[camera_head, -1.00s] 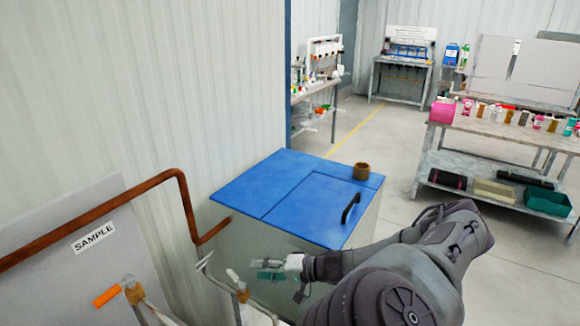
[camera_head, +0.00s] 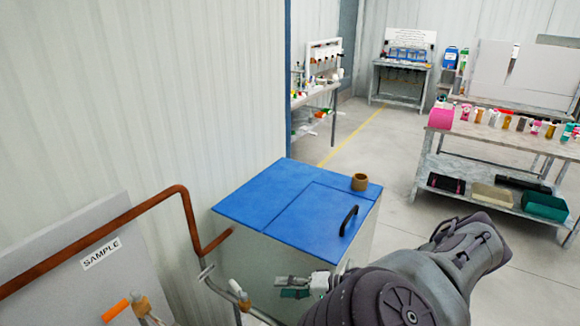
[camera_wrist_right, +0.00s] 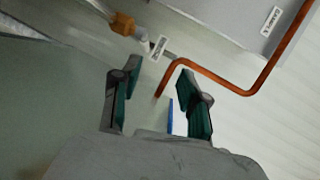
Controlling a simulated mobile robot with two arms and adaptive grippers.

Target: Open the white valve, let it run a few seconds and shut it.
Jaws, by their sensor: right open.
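The white valve has a small white lever (camera_head: 234,286) on a brass-coloured body (camera_head: 244,302), low in the head view on a thin grey pipe. In the right wrist view the white lever (camera_wrist_right: 158,47) lies ahead of my fingertips, with the brass body (camera_wrist_right: 122,23) to its upper left. My right gripper (camera_head: 290,287) is to the right of the lever in the head view, apart from it. Its two green-padded fingers (camera_wrist_right: 153,82) are spread with nothing between them. I cannot tell whether the valve is open or shut. My left gripper is out of view.
A copper pipe (camera_head: 188,215) bends down beside the blue-topped cabinet (camera_head: 262,200), which carries a black handle (camera_head: 348,220) and a brown cup (camera_head: 360,182).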

